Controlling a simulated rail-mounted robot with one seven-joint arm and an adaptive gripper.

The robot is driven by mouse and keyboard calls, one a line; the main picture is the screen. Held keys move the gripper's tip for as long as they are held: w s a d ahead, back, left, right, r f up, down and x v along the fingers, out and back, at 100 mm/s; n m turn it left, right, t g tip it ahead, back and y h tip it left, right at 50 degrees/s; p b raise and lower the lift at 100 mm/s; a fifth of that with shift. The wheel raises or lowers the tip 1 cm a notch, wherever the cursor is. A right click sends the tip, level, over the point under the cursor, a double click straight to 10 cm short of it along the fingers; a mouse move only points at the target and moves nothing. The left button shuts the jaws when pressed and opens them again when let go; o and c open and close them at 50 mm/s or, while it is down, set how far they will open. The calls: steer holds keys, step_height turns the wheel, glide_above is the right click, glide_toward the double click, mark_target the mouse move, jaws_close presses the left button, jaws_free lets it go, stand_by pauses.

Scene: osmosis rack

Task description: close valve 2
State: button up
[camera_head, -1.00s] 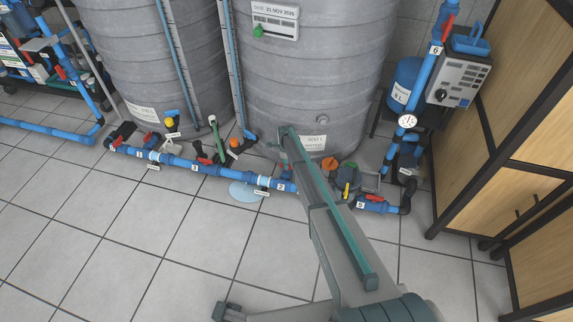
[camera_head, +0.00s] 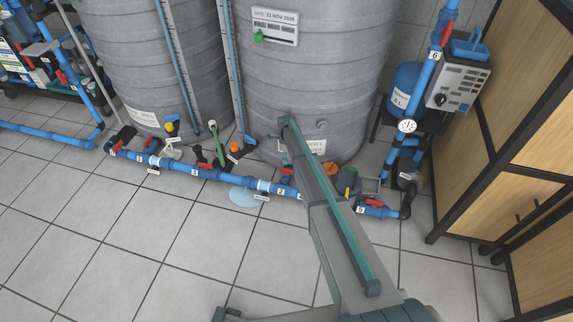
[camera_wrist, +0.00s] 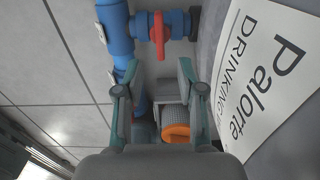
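The blue pipe section with the label 2 (camera_head: 281,191) lies on the floor before the right tank. A red valve handle (camera_head: 287,171) shows just behind that label, below my gripper (camera_head: 285,157). In the wrist view, a red handle (camera_wrist: 158,35) sits on a short blue branch between a thick blue pipe and a dark fitting by the tank. The handle's long side lies across that branch. My gripper (camera_wrist: 159,70) is open, with its two fingers apart and nothing between the tips. The handle is just beyond the tips, apart from them.
An orange knob (camera_wrist: 176,132) lies below the fingers in the wrist view. The tank label (camera_wrist: 265,70) is close on the right. Other red-handled valves stand along the pipe, including one near label 3 (camera_head: 195,172).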

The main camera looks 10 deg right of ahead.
steer(key=shift+r, duration=1.6)
